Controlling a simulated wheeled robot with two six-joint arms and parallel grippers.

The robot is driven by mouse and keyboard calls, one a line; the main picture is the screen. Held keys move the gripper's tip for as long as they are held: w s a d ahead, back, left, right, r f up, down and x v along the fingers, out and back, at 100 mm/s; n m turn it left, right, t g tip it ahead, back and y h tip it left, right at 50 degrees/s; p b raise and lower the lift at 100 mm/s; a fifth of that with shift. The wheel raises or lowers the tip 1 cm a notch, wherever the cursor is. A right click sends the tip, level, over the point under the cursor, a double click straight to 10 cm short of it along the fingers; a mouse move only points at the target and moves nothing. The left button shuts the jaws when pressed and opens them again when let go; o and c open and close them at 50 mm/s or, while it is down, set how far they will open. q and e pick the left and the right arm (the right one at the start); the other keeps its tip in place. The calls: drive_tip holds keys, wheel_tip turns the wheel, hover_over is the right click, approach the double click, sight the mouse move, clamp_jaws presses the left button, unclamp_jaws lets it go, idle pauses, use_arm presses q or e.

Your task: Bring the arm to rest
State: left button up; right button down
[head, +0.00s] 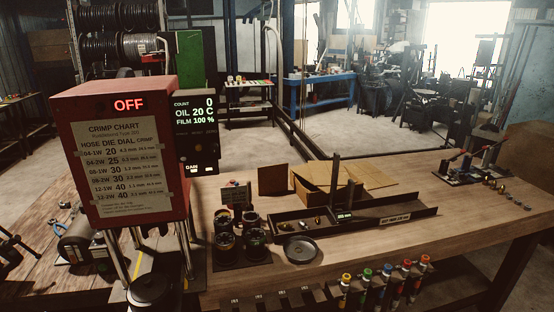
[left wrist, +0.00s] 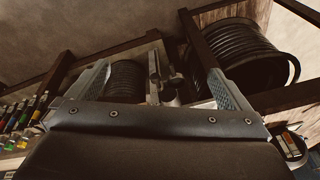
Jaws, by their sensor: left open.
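My left gripper (left wrist: 165,85) shows only in the left wrist view, with its two fingers spread apart and nothing between them. Beyond the fingers are black hose reels, one (left wrist: 240,55) at the upper right and one (left wrist: 127,80) behind the left finger. In the head view neither of my grippers shows. The red crimper (head: 125,155) stands at the left with its display reading OFF and a crimp chart on its front. A readout panel (head: 195,130) beside it shows count 0, oil 20 C and film 100 %.
The wooden bench (head: 390,185) carries a dark tray (head: 400,213), an open cardboard box (head: 325,187), black cups (head: 255,243) and a round grey disc (head: 300,250). Colour-capped tools (head: 385,272) line the front edge. A rack of hose reels (head: 115,50) stands behind the crimper.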

use_arm(q)
drive_tip(key=s+d+r+n+t+y, duration=0.1)
drive_tip(key=s+d+n, duration=0.1)
drive_tip(key=s, duration=1.7)
wheel_tip(320, 180, down, 32)
drive_tip(key=a+g+b, duration=0.1)
drive_tip(key=b, duration=0.7)
drive_tip(key=s+f+b, duration=0.3)
drive_tip(key=s+f, duration=0.4)
drive_tip(key=f, duration=0.4)
drive_tip(key=s+d+f+g+b, duration=0.1)
drive_tip(key=s+f+b, duration=0.2)
drive_tip(key=s+f, duration=0.5)
wheel_tip(320, 180, down, 4)
drive_tip(key=shift+s+r+h+b, duration=0.2)
drive_tip(key=shift+h+b, duration=0.1)
drive_tip(key=shift+h, duration=0.1)
